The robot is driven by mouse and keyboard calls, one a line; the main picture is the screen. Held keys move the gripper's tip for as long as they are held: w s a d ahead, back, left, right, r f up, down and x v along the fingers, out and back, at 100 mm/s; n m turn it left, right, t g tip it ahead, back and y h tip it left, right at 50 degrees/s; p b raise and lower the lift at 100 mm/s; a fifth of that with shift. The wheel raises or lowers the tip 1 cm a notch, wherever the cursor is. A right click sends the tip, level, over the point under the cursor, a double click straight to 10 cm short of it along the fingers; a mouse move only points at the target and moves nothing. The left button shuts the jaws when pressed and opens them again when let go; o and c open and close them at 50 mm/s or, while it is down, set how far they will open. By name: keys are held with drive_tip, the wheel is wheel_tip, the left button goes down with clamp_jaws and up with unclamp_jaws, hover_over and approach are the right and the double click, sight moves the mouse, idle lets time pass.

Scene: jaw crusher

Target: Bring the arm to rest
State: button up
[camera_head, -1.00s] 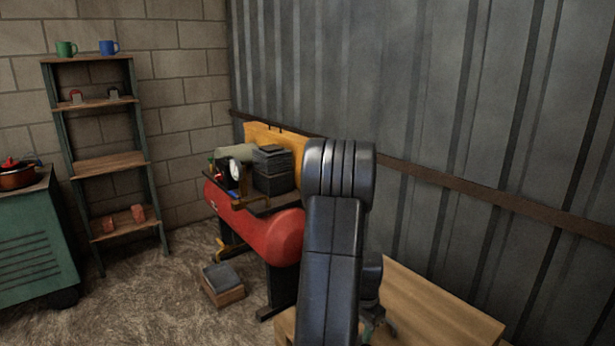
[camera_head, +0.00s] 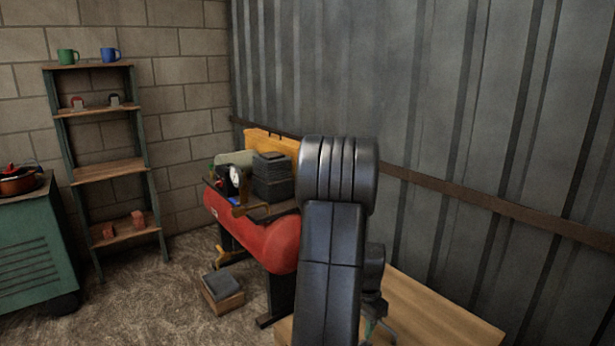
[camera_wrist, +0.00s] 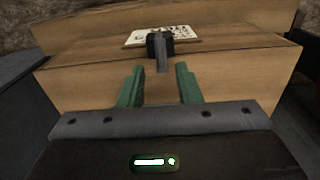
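My gripper (camera_wrist: 158,75) shows in the wrist view with its two green fingers apart. Nothing is held between them. Just past the fingertips is a small dark object with a grey bar (camera_wrist: 161,47), apart from the fingers as far as I can tell. It is in front of a printed white paper (camera_wrist: 180,34) on a wooden surface (camera_wrist: 230,75). In the head view my dark arm stands upright and bent over in the middle, hiding most of my gripper, of which a little shows low at its right side.
A wooden table (camera_head: 440,315) is right of my arm, near a corrugated metal wall (camera_head: 480,120). A red compressor tank (camera_head: 262,236) with dark stacked blocks (camera_head: 271,178) stands to the left. A small box (camera_head: 222,292) lies on the floor. A shelf (camera_head: 108,170) and green cabinet (camera_head: 35,250) are farther left.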

wheel_tip(320, 180, down, 7)
drive_tip(key=shift+r+b, duration=0.15)
drive_tip(key=shift+b, duration=0.15)
drive_tip(key=shift+r+n, duration=0.2)
drive_tip(key=shift+n, duration=0.7)
drive_tip(key=n+p, duration=0.1)
drive_tip(key=n, duration=0.2)
drive_tip(key=n+p, duration=0.1)
drive_tip(key=n, duration=0.4)
drive_tip(key=shift+n, duration=0.3)
